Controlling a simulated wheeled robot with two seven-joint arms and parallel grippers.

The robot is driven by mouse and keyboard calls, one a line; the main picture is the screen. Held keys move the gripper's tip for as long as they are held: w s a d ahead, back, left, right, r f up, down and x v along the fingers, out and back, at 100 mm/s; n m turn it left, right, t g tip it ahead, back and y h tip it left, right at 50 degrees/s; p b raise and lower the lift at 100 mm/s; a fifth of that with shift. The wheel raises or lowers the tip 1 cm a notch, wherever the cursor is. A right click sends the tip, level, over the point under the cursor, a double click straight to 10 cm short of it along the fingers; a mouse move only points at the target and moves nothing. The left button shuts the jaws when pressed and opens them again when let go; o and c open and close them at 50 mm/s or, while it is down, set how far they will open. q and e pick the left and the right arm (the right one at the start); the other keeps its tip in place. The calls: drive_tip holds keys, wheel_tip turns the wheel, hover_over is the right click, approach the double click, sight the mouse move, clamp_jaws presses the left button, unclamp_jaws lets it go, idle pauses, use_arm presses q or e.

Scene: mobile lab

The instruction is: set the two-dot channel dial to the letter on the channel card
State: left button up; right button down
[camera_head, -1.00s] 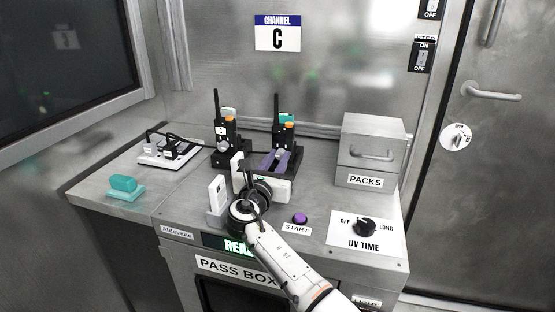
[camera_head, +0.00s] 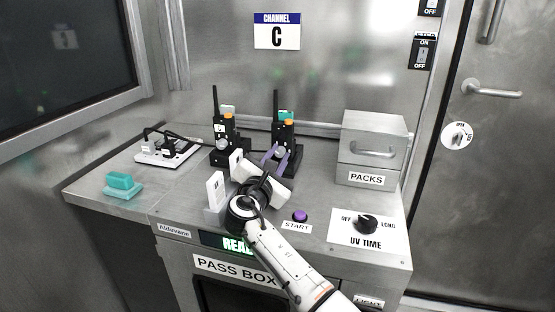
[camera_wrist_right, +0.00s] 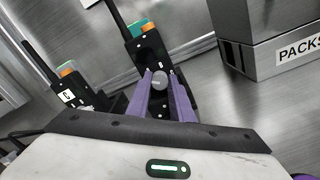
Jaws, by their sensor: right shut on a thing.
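Two black radios with antennas and orange tops stand in holders on the counter: a left radio (camera_head: 224,133) and a right radio (camera_head: 285,133). The left radio shows a small letter C in the wrist view (camera_wrist_right: 67,96). My right gripper (camera_head: 277,151) has purple fingers at the front of the right radio. In the wrist view its fingertips (camera_wrist_right: 160,76) are shut on the right radio's grey dial (camera_wrist_right: 159,83), and the gripper is rolled. I cannot read that dial's letter or count its dots. My left gripper is out of view.
A white block (camera_head: 215,190) stands left of my right wrist. A PACKS drawer box (camera_head: 370,145) stands right. A purple START button (camera_head: 300,216) and UV TIME knob (camera_head: 366,224) are near the front. A power strip (camera_head: 168,152) and teal item (camera_head: 122,184) lie left.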

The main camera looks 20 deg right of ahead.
drive_tip(key=shift+m, duration=0.3)
drive_tip(key=c, duration=1.6)
unclamp_jaws()
drive_tip(key=shift+o, duration=0.2)
drive_tip(key=p+v, duration=0.1)
drive_tip(key=v, duration=0.9)
drive_tip(key=shift+s+a, duration=0.1)
drive_tip(key=shift+a, duration=0.05)
drive_tip(key=shift+r, duration=0.1)
